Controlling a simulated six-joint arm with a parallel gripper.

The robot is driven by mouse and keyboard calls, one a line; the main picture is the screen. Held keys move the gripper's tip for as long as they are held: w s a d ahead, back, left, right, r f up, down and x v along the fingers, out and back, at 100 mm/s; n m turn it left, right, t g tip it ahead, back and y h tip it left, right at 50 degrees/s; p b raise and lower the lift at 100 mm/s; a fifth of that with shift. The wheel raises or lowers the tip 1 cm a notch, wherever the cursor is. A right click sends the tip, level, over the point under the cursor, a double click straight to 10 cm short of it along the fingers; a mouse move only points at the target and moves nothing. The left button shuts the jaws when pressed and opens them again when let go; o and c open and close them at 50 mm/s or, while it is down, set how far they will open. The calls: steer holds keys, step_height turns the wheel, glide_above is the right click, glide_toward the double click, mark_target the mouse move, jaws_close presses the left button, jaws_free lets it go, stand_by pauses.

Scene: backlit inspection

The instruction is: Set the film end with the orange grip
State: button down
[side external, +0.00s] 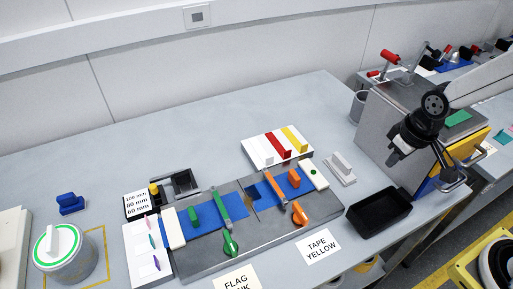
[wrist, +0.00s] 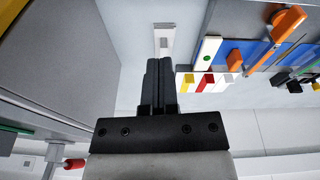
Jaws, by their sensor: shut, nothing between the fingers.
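A grey plate (side external: 215,256) carries two blue film pieces: one left (side external: 209,217), one right (side external: 265,197). The small orange grip (side external: 294,178) stands on the right piece; it also shows in the wrist view (wrist: 235,60). An orange lever (side external: 275,188) with a round knob (side external: 300,214) crosses beside it. A green grip (side external: 194,215) and green lever (side external: 222,207) are on the left piece. My gripper (wrist: 160,62) is shut and empty, up at the right of the side view, away from the plate. Whether the film ends touch is unclear.
A white-grey block (side external: 340,167) lies right of the plate, ahead of my fingers. A black tray (side external: 379,213) and a grey box (side external: 385,118) stand right. A tape holder (side external: 277,148) with white, red and yellow strips is behind.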

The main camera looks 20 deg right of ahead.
steer(key=w+a+n+g+h, duration=0.1)
steer(key=w+a+n+g, duration=0.1)
steer(key=w+a+n, duration=0.65)
steer(key=n+h, duration=0.3)
steer(key=n, duration=0.5)
glide_toward(291, 185)
steer(key=a+v, duration=0.1)
steer(key=v, duration=0.4)
steer(key=shift+w+d+f, duration=0.15)
steer(key=shift+x, duration=5)
steer(key=shift+d, duration=0.2)
